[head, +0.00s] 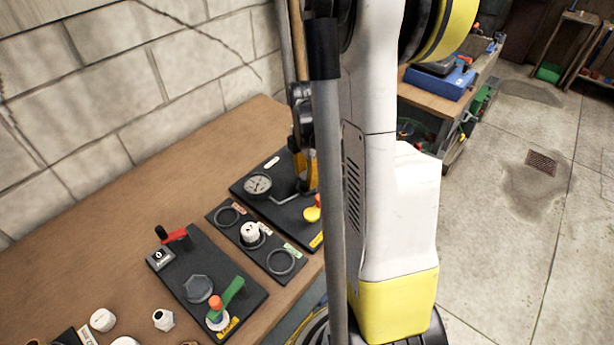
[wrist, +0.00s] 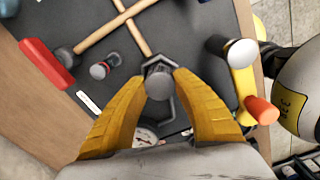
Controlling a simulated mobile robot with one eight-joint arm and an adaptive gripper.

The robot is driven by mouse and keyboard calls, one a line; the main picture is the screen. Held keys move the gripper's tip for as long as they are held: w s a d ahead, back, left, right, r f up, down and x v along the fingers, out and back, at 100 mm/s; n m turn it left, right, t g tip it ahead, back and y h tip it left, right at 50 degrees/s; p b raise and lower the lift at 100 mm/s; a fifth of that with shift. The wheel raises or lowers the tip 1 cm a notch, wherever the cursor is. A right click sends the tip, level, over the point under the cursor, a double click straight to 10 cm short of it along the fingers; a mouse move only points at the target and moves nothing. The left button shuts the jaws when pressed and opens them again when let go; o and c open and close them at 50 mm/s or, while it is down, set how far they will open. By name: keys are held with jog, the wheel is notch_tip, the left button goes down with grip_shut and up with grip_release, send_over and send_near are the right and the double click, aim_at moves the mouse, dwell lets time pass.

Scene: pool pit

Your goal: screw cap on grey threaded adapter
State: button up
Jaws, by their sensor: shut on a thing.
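My gripper (wrist: 160,80) has yellow fingers closed around a grey round piece (wrist: 158,84) with a flat, paler end. It is above or at the dark gauge board (head: 246,190). A darker angular grey part shows around the held piece. I cannot tell the cap from the threaded adapter here, nor whether threads are engaged. In the head view my arm and a grey pole hide most of the gripper; only a bit of yellow finger shows above the board.
A pressure gauge (head: 257,185) sits close to my gripper. A yellow lever with an orange end (wrist: 260,109) and a pale cylinder (wrist: 240,53) stand at the right in the wrist view. Other fixture boards (head: 200,288) and white fittings (head: 103,320) fill the front bench.

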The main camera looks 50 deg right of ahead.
jog(key=o, duration=1.7)
jog(key=shift+c, duration=0.2)
jog(key=shift+r+p, duration=2.2)
jog(key=shift+r, duration=0.9)
